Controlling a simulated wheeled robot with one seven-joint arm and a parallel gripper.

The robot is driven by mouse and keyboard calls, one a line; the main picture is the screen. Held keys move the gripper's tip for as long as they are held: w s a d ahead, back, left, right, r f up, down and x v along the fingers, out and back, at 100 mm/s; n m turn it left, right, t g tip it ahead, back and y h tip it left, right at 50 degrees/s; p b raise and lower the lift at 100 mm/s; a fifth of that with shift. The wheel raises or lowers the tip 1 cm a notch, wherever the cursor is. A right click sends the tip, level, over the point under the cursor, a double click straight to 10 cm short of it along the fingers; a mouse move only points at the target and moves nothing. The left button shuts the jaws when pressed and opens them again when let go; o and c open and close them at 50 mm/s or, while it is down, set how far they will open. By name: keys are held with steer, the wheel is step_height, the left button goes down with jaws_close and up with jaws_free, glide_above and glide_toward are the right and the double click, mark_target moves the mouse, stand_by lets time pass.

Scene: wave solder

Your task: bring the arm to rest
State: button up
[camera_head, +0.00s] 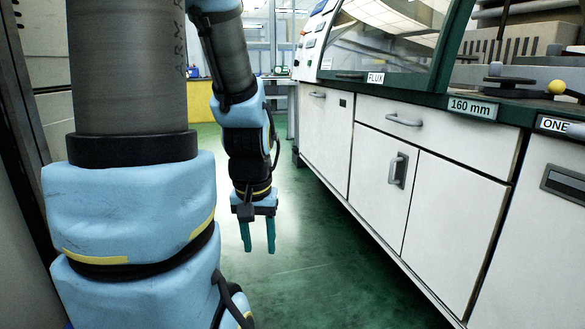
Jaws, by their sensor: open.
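My arm fills the left part of the head view, with light blue covers and grey links. Its forearm hangs down from the top of the picture. My gripper (257,236) points down at the end of it, above the green floor (320,290). Its two teal fingers are apart, with nothing between them. The gripper is clear of the cabinets and touches nothing that I can see.
White cabinets (380,175) with drawers run along the right under a dark green counter edge (480,105). Labels there read FLUX (376,78), 160 mm (472,108) and ONE. A yellow cabinet (203,101) stands at the back left. The floor between is clear.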

step_height(320, 180, up, 31)
steer(key=p, duration=2.9)
steer(key=shift+f, duration=0.2)
